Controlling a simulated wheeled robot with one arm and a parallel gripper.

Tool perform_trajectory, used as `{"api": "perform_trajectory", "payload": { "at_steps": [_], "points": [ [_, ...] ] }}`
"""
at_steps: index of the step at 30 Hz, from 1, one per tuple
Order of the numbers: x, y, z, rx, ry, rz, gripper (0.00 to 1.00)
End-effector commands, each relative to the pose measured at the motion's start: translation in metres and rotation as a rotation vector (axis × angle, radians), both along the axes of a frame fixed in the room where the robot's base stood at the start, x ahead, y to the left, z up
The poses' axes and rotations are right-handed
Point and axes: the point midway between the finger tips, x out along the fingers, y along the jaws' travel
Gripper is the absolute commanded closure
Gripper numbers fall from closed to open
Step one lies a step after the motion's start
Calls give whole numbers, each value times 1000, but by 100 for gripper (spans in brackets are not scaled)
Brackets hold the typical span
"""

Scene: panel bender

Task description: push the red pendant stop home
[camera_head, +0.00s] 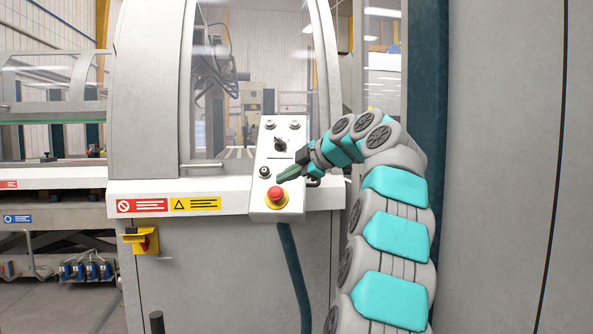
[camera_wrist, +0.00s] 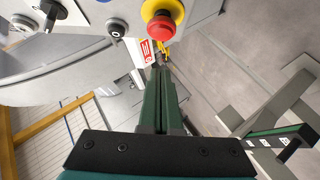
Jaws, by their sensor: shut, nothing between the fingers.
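The red pendant stop (camera_head: 276,194) is a red mushroom button on a yellow collar, low on the grey pendant box (camera_head: 264,160). In the wrist view the red stop (camera_wrist: 161,27) is at the top centre, beyond my fingertips. My gripper (camera_head: 280,180) has green fingers that are shut and empty. In the head view the fingertips appear just above the red stop, in front of the pendant. My gripper also shows in the wrist view (camera_wrist: 160,68), its fingers pointing towards the stop. Whether the tips touch anything cannot be told.
A black button (camera_head: 264,172) and a selector switch (camera_head: 280,145) sit above the stop on the pendant. A dark cable (camera_head: 292,265) hangs below it. A yellow bracket (camera_head: 142,240) is on the machine front at left. A grey panel (camera_head: 500,170) stands at right.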

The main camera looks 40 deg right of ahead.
Motion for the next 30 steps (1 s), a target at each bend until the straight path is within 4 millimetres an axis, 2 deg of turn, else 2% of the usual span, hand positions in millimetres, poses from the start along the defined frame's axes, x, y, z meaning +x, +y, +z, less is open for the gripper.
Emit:
{"api": "perform_trajectory", "payload": {
  "at_steps": [4, 9, 16, 30],
  "points": [
    [24, 2, -12, 0, 3, 1, 100],
    [36, -13, -26, 0, 0, -2, 100],
    [43, -20, -33, -2, -1, 0, 100],
    [45, -22, -34, -1, -6, 2, 100]
  ]
}}
